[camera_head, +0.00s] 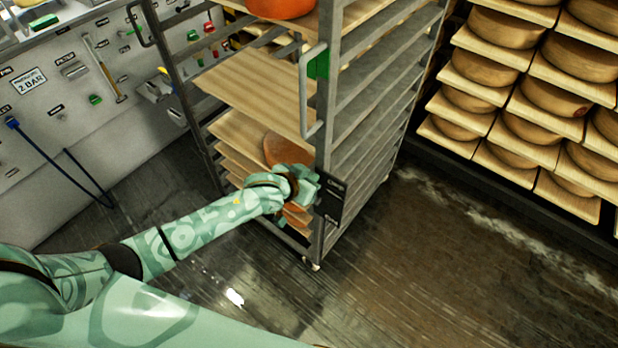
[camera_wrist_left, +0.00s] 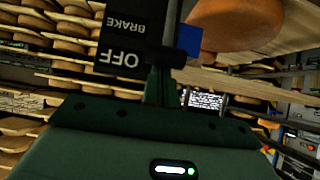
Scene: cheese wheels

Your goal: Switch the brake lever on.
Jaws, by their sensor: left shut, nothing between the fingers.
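The brake plate (camera_head: 331,203) is a black panel on the near upright of the metal rack cart. In the left wrist view the plate (camera_wrist_left: 112,32) shows the words BRAKE and OFF upside down. A dark lever-like bar (camera_wrist_left: 165,57) crosses beside the word OFF, with a blue patch (camera_wrist_left: 187,40) next to it; how the lever is set cannot be told. My left gripper (camera_head: 308,187) is shut and empty, right at the plate's left side. Its fingers (camera_wrist_left: 160,85) point at the dark bar; whether they touch it cannot be told. My right gripper is out of view.
The rack cart (camera_head: 385,75) holds wooden boards and orange cheese wheels (camera_head: 284,150). Shelves of cheese wheels (camera_head: 540,100) stand at the right. A grey tool wall (camera_head: 75,120) with a blue hose is at the left. The wet floor (camera_head: 430,270) in front is clear.

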